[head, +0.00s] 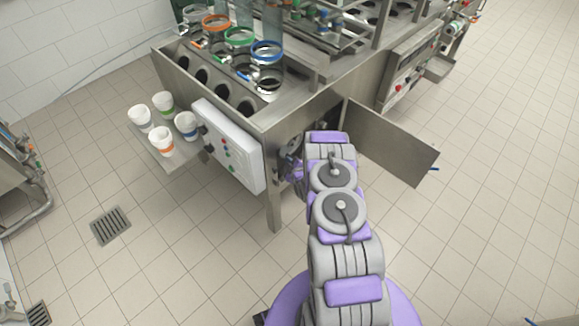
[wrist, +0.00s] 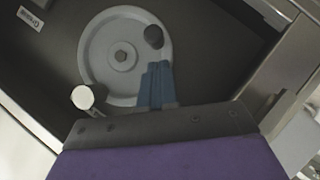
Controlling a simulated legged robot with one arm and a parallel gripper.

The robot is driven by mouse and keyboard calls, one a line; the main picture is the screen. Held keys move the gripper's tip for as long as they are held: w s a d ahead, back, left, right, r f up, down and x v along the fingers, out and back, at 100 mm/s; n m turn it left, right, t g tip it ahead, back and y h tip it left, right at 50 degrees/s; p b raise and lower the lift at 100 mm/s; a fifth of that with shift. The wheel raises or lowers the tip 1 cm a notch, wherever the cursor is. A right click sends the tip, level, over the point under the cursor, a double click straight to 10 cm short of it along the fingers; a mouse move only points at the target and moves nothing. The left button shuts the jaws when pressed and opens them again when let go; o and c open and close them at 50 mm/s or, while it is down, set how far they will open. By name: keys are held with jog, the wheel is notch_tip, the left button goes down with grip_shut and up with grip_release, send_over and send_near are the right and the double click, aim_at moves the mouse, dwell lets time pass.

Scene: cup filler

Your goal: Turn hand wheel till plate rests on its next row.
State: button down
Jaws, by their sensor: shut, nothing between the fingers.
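The hand wheel (wrist: 108,72) is a grey disc with a raised rim and a centre bolt, inside the dark cabinet of the machine in the wrist view. A dark round knob (wrist: 154,37) sits near its upper right rim. My gripper (wrist: 157,72) is shut and empty, its blue fingers together over the lower right part of the wheel, below the knob. I cannot tell whether the fingertips touch the wheel. In the head view my gripper (head: 290,168) reaches into the open cabinet, mostly hidden by my arm. The plate with rows (head: 221,92) shows dark holes in the machine top.
A pale round knob (wrist: 82,97) stands left of the wheel. The cabinet door (head: 392,143) hangs open to the right. A control box (head: 229,144) is on the front. White cups (head: 161,138) stand on a side tray.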

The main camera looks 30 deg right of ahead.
aim_at(294, 146)
jog(key=shift+w+d+f, duration=0.4)
jog(key=shift+d+f, duration=0.25)
jog(key=shift+d, duration=0.2)
jog(key=shift+a, duration=0.2)
jog(key=shift+f, duration=0.1)
jog(key=shift+w+d+f+p, duration=0.2)
jog(key=shift+d+f+p, duration=0.15)
jog(key=shift+d, duration=0.1)
